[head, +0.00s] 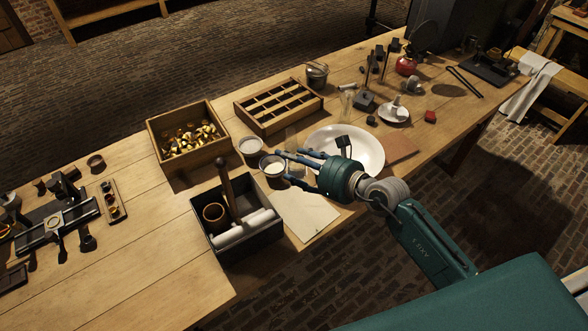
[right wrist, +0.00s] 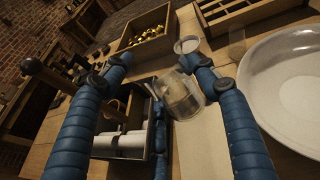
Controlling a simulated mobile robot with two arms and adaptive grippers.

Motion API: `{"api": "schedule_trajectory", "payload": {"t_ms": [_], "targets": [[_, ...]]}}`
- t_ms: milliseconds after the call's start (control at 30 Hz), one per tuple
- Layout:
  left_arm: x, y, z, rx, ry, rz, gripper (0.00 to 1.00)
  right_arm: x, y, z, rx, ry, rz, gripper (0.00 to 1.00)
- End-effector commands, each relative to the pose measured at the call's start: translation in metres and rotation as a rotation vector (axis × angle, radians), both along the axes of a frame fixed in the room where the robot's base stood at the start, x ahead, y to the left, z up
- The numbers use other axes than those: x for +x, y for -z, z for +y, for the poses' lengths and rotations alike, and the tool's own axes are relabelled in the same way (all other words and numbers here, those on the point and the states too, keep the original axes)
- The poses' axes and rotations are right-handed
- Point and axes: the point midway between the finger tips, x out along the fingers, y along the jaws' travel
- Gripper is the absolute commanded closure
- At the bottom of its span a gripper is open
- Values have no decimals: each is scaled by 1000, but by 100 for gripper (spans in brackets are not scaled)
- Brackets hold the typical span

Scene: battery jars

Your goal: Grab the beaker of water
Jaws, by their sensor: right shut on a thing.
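The clear glass beaker (right wrist: 180,98) is between the blue fingers of my right gripper (right wrist: 157,66) in the right wrist view, closest to the right-hand finger. In the head view my right gripper (head: 280,163) reaches over the table from the right, with its fingers around the beaker (head: 297,168). It is shut on the beaker. The glass is hard to make out there, partly hidden by the fingers, and I cannot tell the water level or whether the base is clear of the table. My left gripper is in neither view.
Small bowls of white powder (head: 249,146) stand by the fingertips. A dark caddy (head: 250,246) with white rolls is close on the left, a large white plate (head: 368,148) on the right. Behind are a box of brass pieces (head: 164,165) and a divided tray (head: 272,126). Paper (head: 306,216) lies in front.

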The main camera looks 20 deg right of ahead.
Motion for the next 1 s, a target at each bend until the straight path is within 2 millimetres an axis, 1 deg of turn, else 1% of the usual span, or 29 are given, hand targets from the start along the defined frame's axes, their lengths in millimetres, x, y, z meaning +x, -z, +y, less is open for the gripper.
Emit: {"api": "schedule_trajectory", "payload": {"t_ms": [33, 200, 500, 733, 1000], "targets": [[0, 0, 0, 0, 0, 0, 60, 1, -7, 1, 2, -1, -5, 72], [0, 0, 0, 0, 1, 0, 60, 0, -24, 0, 1, 1, -5, 72], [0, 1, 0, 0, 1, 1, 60, 1, -42, 0, 2, 0, -3, 72], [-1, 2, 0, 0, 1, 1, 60, 0, -48, 0, 2, 0, -3, 72], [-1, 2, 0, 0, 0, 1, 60, 0, -50, 0, 2, 0, -3, 72]]}}
